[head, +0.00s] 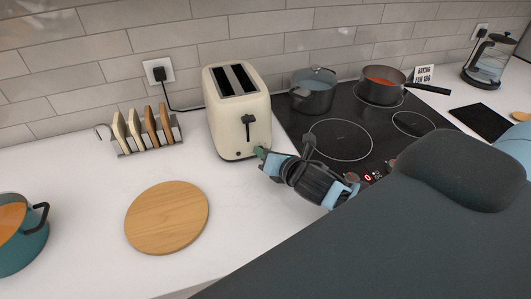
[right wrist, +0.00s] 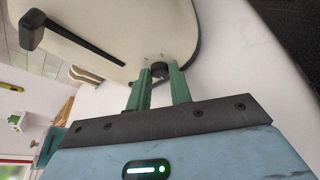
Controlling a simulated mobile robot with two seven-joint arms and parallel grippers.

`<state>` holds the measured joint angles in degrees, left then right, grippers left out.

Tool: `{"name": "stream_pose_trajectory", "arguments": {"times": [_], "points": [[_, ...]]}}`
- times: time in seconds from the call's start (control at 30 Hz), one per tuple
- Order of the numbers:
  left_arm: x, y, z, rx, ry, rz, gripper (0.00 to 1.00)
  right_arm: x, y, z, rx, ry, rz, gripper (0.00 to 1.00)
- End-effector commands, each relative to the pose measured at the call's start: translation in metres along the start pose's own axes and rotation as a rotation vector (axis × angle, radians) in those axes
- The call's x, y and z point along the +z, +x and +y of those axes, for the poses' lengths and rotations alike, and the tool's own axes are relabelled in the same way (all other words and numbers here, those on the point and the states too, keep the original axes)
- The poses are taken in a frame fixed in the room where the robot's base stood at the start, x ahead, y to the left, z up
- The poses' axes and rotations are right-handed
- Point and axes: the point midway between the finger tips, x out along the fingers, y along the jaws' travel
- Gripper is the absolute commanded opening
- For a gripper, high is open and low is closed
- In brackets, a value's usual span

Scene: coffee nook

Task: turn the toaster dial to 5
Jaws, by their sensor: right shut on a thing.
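The cream toaster (head: 238,112) stands on the white counter against the tiled wall, with its lever (head: 248,119) on the front face. My right gripper (head: 261,152) is at the lower right of that face. In the right wrist view its green fingers (right wrist: 160,78) are shut on the small dark dial (right wrist: 159,69), one finger on each side. The toaster (right wrist: 130,28) and its lever (right wrist: 33,30) also show there. The dial's marks and setting cannot be read. My left gripper is not in view.
A black cooktop (head: 338,140) with a grey pot (head: 312,92) and a saucepan (head: 381,87) lies to the right. A toast rack (head: 148,138) and a round wooden board (head: 168,217) are left of the toaster. A teal pot (head: 22,245) is at the left edge.

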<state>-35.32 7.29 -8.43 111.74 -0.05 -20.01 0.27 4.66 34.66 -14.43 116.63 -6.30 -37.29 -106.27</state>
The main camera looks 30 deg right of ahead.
Motion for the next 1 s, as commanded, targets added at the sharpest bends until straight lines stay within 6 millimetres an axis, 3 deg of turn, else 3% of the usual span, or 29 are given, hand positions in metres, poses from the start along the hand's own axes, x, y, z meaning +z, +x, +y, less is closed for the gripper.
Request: {"name": "stream_pose_trajectory", "arguments": {"times": [0.23, 0.27, 0.43, 0.77, 1.0], "points": [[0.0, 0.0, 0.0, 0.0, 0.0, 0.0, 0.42, 0.0, 0.0, 0.0, -0.001, -0.002, 0.0, 0.0], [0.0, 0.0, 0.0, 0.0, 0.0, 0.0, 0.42, 0.0, 0.0, 0.0, -0.001, -0.002, 0.0, 0.22], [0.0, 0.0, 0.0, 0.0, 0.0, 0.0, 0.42, 0.0, 0.0, 0.0, -0.001, -0.002, 0.0, 0.43], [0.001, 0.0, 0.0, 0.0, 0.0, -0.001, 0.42, -0.001, -0.002, -0.001, -0.001, -0.002, 0.001, 0.43], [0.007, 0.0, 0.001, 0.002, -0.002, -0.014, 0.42, -0.002, -0.029, -0.001, -0.001, -0.004, 0.004, 0.43]]}}
